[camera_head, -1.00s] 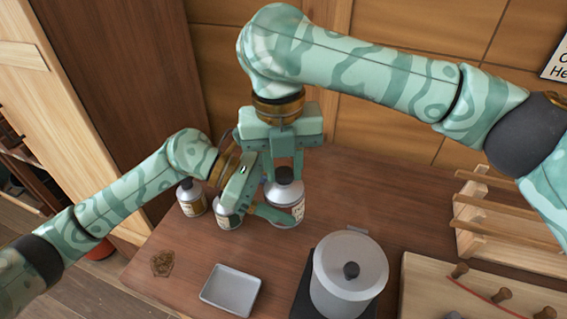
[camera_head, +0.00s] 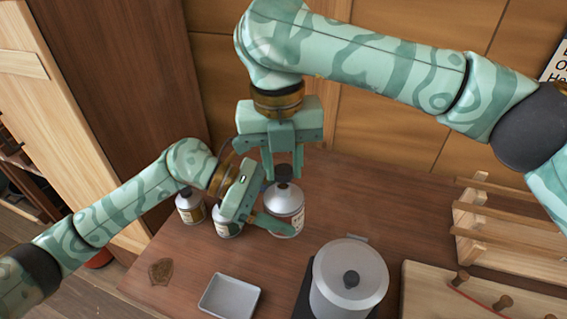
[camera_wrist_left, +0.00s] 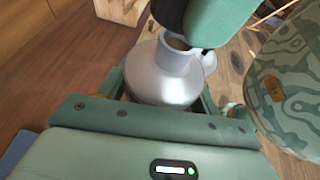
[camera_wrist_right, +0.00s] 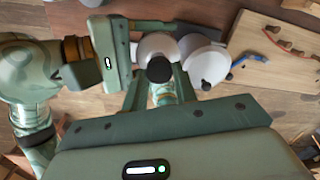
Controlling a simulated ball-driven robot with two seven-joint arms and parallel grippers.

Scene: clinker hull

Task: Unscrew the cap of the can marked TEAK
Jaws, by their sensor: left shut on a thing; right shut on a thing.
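A silver-grey can (camera_head: 285,213) with a pale label stands at the back of the bench; I cannot read the label. My left gripper (camera_head: 264,214) is shut around its body. My right gripper (camera_head: 284,174), pointing down from above, is shut on a black cap (camera_wrist_right: 159,69). In the left wrist view the can's shoulder and bare, open neck (camera_wrist_left: 176,42) show, with the cap (camera_wrist_left: 170,14) just above and apart from it. Part of the can is hidden behind my left finger.
Two similar cans stand left of it: one (camera_head: 190,208) at the far left, one (camera_head: 226,222) beside my left gripper. A grey tray (camera_head: 229,296) lies in front. A lidded pot (camera_head: 348,282) stands front right, near a wooden rack (camera_head: 480,225) and a pegged board (camera_head: 430,285).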

